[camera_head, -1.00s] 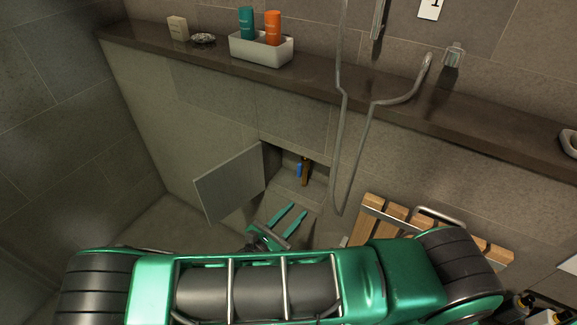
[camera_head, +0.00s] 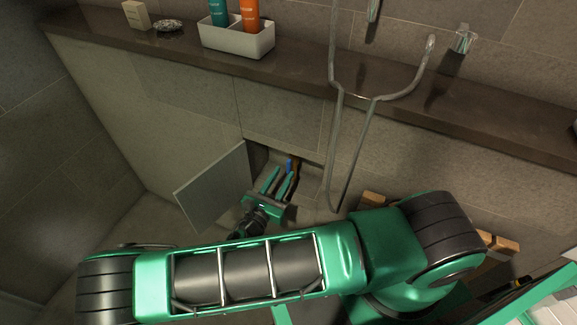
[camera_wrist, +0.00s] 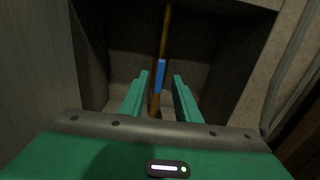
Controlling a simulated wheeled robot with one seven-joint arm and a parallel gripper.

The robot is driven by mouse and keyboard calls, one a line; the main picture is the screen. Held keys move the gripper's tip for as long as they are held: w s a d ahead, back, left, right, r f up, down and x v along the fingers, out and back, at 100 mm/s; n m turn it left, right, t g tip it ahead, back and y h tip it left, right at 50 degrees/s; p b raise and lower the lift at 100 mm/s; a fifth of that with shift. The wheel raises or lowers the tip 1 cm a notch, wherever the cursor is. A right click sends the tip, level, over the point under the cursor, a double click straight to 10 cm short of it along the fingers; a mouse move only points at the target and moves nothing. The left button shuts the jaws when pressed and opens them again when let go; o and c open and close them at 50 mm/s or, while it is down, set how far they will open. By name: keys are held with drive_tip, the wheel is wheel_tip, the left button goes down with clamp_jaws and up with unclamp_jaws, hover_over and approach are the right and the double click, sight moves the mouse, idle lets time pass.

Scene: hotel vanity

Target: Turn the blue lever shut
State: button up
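The blue lever (camera_wrist: 160,76) lies along a brown pipe (camera_wrist: 165,30) inside an open wall recess. In the head view the blue lever (camera_head: 290,165) shows small at the recess, just beyond my fingertips. My gripper (camera_head: 279,176) is at the mouth of the recess. In the wrist view its two green fingers (camera_wrist: 161,80) are apart, with the lever and pipe showing in the gap between them. The fingers do not appear closed on anything. Whether the fingertips are level with the lever in depth I cannot tell.
A grey hatch door (camera_head: 213,187) stands open left of the recess. A looped shower hose (camera_head: 352,150) hangs just to its right. A stone ledge (camera_head: 300,84) above carries a white caddy (camera_head: 237,42) with bottles. A wooden slatted seat (camera_head: 375,199) is partly hidden by my arm.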

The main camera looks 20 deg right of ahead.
sight(288, 167)
drive_tip(key=shift+x, duration=1.8)
drive_tip(key=shift+c, duration=0.6)
